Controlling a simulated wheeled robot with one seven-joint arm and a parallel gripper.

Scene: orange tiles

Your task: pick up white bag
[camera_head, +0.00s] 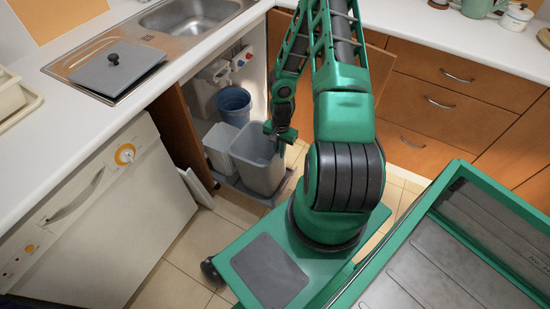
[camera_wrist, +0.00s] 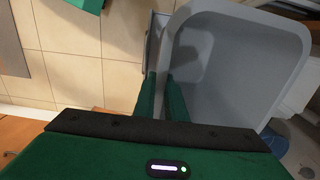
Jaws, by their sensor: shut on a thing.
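My gripper (camera_head: 275,138) is at the back right rim of the light grey bin (camera_head: 258,172) in the open cabinet under the sink. In the wrist view my gripper (camera_wrist: 162,95) has one finger outside and one inside the rim of the grey bin (camera_wrist: 240,70), shut on its wall. The bin looks empty apart from shadow and stands upright on a pull-out base. I cannot make out a clear white bag in either view. A smaller whitish container (camera_head: 221,148) stands left of the grey bin.
A blue bucket (camera_head: 234,104) stands behind the bins. An open cabinet door (camera_head: 378,65) is behind my arm. A white dishwasher (camera_head: 95,215) is at the left, below the counter (camera_head: 125,118) with the sink (camera_head: 190,17). Tiled floor (camera_head: 185,245) is clear in front.

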